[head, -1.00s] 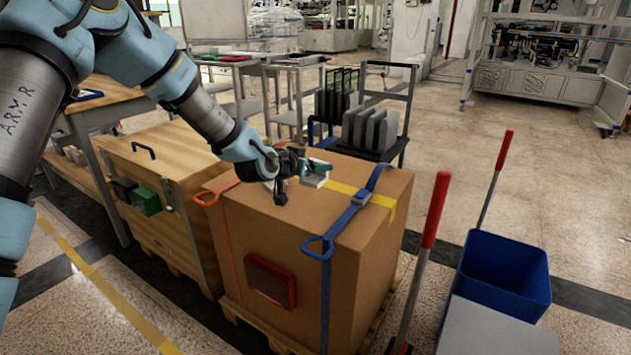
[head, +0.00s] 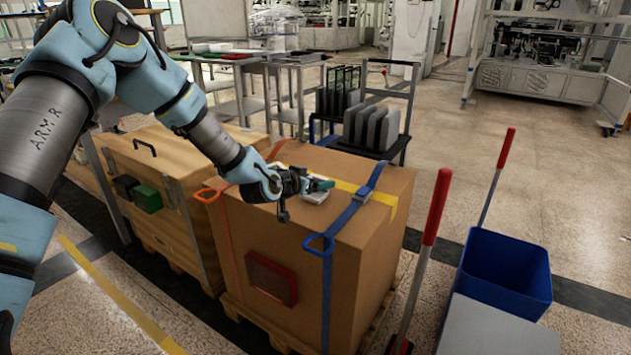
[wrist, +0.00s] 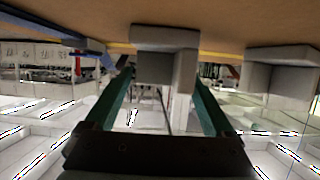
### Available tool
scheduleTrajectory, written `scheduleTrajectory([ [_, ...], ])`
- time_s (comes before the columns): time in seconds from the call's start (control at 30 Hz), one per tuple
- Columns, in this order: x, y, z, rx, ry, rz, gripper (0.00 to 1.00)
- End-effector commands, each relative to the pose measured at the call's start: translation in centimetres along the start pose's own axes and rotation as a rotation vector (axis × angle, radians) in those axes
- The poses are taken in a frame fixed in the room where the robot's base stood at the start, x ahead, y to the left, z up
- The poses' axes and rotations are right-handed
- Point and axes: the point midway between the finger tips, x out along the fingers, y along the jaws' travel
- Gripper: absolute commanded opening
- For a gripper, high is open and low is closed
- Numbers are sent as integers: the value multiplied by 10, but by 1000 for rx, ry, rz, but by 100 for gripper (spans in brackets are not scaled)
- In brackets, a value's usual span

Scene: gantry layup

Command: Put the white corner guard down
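The white corner guard (head: 315,196) is at the top of the brown carton (head: 370,235), left of the blue strap. In the wrist view the guard (wrist: 167,40) looks grey and sits between my two green fingertips, against or very close to the carton's brown surface (wrist: 225,14). I cannot tell whether it bears on the carton. My gripper (head: 322,185) is low over the carton top, with its fingers along both sides of the guard (wrist: 163,75). My gripper hides part of the guard in the head view.
A second grey corner piece (wrist: 283,75) shows at the right in the wrist view. Blue (head: 345,215), yellow (head: 345,187) and orange (head: 228,240) straps run over the carton. A wooden crate (head: 185,150) stands left. A red-handled tool (head: 437,205) and a blue bin (head: 505,270) stand right.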

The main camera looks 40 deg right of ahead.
Motion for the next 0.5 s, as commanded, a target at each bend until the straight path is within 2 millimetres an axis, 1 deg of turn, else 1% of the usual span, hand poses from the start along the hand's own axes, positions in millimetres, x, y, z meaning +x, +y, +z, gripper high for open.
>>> scheduleTrajectory([
  [0.03, 0, 0, 0, 0, 0, 0, 95],
  [0.1, 0, 0, 0, 0, 0, 0, 100],
  [0.37, -1, 0, -2, 0, 0, 0, 100],
  [0.43, -5, 0, -3, 0, 0, 0, 100],
  [0.5, -14, -1, -2, 1, -1, 0, 100],
])
